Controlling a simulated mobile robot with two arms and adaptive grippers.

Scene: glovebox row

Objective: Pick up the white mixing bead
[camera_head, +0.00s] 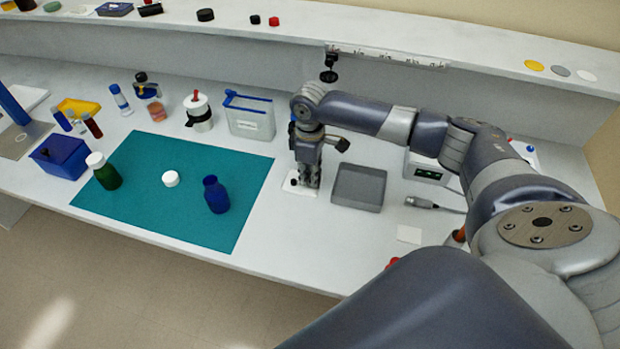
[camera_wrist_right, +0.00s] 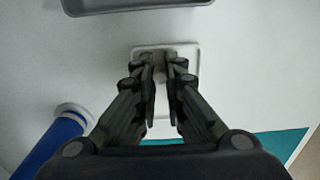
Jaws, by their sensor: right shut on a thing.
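My right gripper (camera_head: 309,182) points down over a small white dish (camera_head: 289,189) beside the teal mat. The dish (camera_wrist_right: 193,51) also shows in the right wrist view, under the fingertips (camera_wrist_right: 161,72) of the right gripper. The fingers are close together, shut on a small pale thing, which I take to be the white mixing bead; the fingers mostly hide it. A small dark spot shows in the dish next to the fingers. My left gripper is not in view.
A clear bin with blue trim (camera_head: 250,117) is behind left.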

